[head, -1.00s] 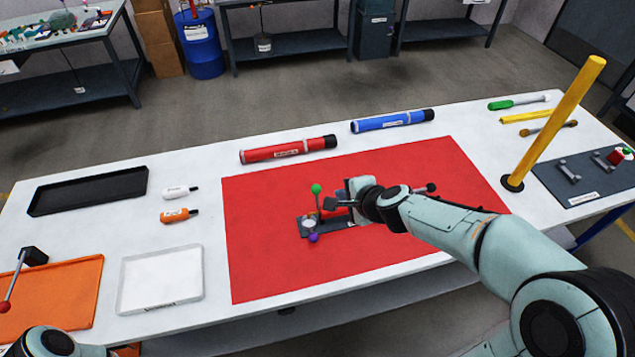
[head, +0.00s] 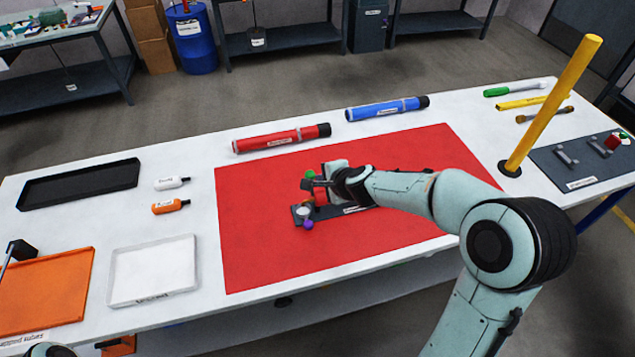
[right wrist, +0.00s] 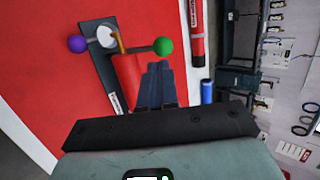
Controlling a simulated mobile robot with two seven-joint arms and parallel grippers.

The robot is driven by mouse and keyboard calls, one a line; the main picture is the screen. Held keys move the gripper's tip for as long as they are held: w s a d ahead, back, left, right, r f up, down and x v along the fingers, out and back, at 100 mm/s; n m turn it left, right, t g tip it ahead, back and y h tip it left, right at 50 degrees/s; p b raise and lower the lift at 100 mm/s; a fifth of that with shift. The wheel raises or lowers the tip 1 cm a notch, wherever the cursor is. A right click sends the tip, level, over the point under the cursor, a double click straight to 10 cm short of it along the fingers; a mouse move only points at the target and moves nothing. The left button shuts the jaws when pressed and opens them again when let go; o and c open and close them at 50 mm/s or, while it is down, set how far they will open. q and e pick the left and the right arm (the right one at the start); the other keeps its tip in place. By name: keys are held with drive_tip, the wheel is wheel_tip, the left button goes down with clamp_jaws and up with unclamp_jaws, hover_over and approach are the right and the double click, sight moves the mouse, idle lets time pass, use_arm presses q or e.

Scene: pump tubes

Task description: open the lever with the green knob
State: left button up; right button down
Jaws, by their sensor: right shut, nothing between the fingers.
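The green knob (head: 309,174) tops a lever on a dark fixture plate (head: 298,216) on the red mat (head: 260,255). In the right wrist view, the green knob (right wrist: 163,46) ends a brown stem (right wrist: 137,48) that runs from near a pale round cap (right wrist: 106,37). A purple knob (head: 308,225) is on the fixture's near side. My right gripper (head: 308,184) is shut and empty, close beside the green knob. Its fingertips (right wrist: 159,66) are just below the knob in the wrist view; whether they touch it, I cannot tell. My left gripper is out of view.
A red cylindrical part (right wrist: 127,78) stands on the fixture beside the fingers. A red tube (head: 282,138) and a blue tube (head: 387,109) lie behind the mat. A yellow post (head: 550,105) rises at the right. The mat's left part is bare.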

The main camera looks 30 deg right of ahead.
sight(312, 174)
drive_tip(key=x, duration=0.4)
drive_tip(key=shift+w+r+b, duration=0.1)
drive_tip(key=shift+w+b, duration=0.15)
drive_tip(key=shift+b, duration=0.05)
drive_tip(key=shift+w, duration=0.1)
drive_tip(key=shift+w+f, duration=0.3)
drive_tip(key=shift+w, duration=0.05)
drive_tip(key=shift+w+d, duration=0.15)
drive_tip(key=shift+w, duration=0.35)
drive_tip(key=shift+f, duration=0.1)
drive_tip(key=shift+s, duration=0.1)
